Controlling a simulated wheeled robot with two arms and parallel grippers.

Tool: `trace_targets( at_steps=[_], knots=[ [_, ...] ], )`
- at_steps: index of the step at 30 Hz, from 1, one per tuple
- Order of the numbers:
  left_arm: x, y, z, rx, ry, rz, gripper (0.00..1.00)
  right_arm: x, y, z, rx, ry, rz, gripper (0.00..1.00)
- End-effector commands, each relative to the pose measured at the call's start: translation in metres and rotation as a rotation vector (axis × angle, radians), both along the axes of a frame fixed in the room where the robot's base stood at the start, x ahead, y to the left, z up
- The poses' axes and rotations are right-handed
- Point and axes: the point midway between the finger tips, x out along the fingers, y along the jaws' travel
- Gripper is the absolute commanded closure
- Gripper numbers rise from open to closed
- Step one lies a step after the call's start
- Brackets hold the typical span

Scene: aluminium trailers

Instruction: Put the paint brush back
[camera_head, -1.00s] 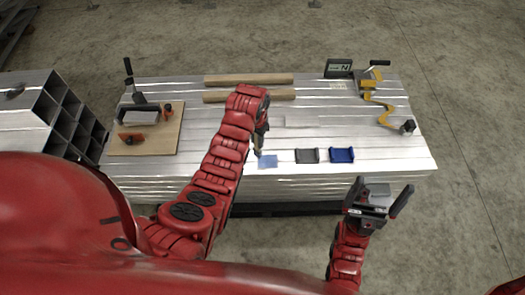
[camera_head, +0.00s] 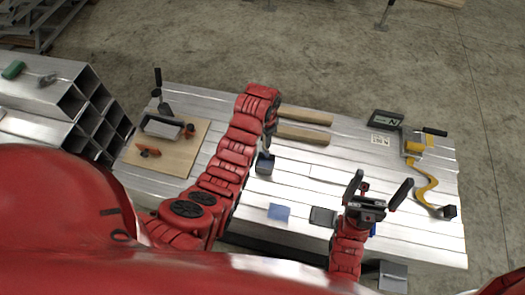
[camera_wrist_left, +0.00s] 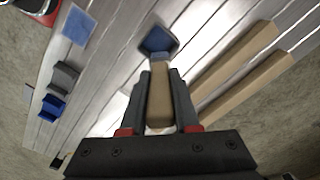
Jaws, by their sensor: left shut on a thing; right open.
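The paint brush is in my left gripper (camera_head: 268,142). A flat blue square (camera_head: 278,211) lies nearer the front edge.
A grey tray (camera_head: 322,216) and a partly hidden blue tray (camera_head: 373,230) lie near the front edge. Two wooden bars (camera_head: 305,115) lie behind. A wooden board (camera_head: 165,160) with tools is at left, a yellow tool (camera_head: 424,178) at right. Metal tubes (camera_head: 90,95) stand far left.

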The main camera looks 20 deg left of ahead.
Motion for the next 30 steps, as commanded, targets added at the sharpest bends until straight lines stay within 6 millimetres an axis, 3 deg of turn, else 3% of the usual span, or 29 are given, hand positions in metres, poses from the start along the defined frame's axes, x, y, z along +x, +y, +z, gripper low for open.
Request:
trace_targets(
  at_steps=[9,30],
  knots=[
    [-0.001,0.0,-0.046,0.0,0.004,0.0,1.0,0.0,0.0,0.012,0.0,0.0,0.0,0.0],
    [-0.002,0.0,-0.092,0.0,0.004,0.0,1.0,0.0,0.0,0.018,0.0,0.0,0.0,0.0]
  ],
)
